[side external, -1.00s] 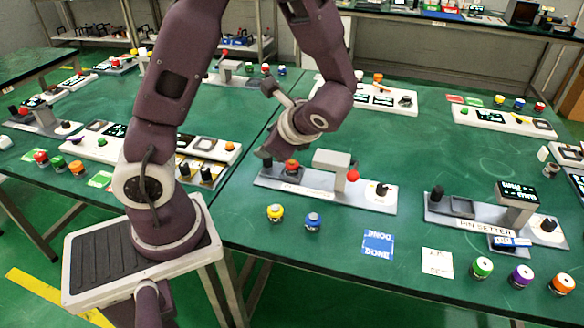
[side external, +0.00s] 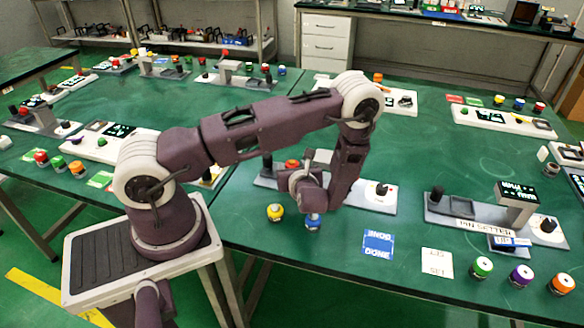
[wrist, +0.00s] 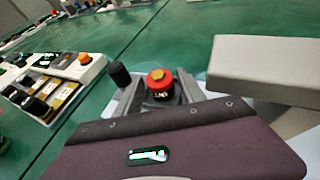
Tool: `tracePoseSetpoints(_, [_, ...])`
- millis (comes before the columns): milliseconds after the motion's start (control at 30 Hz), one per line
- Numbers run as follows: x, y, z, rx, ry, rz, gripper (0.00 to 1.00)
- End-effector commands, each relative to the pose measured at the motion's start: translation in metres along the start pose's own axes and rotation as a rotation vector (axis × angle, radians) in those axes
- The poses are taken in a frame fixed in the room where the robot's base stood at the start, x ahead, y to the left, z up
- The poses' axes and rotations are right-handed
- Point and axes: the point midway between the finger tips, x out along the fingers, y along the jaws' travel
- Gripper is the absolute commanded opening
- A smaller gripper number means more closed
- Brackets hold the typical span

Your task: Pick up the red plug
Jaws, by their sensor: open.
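The red plug (side external: 292,164) stands at the left part of the grey station (side external: 390,207) in the middle of the table. My wrist and arm partly cover this station in the side view. In the wrist view the red plug (wrist: 160,84) shows a gold top, upright beside a black knob (wrist: 120,75).
The station's raised grey block (wrist: 265,65) juts in at right in the wrist view. A yellow plug (side external: 275,212) and a blue plug (side external: 313,223) stand in front of the station. A blue card (side external: 378,243) lies to the right. Another station (side external: 465,208) stands further right.

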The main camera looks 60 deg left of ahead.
Motion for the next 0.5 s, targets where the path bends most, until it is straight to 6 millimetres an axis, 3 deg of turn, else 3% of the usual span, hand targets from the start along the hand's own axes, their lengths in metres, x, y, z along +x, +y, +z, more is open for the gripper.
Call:
tracePoseSetpoints(167, [-0.0001, 0.0, 0.0001, 0.0, 0.0, 0.0, 0.45])
tracePoseSetpoints(400, [-0.0003, 0.0, 0.0002, 0.0, 0.0, 0.0, 0.0])
tracePoseSetpoints(500, [-0.0003, 0.0, 0.0005, -0.001, -0.001, 0.0, 0.0])
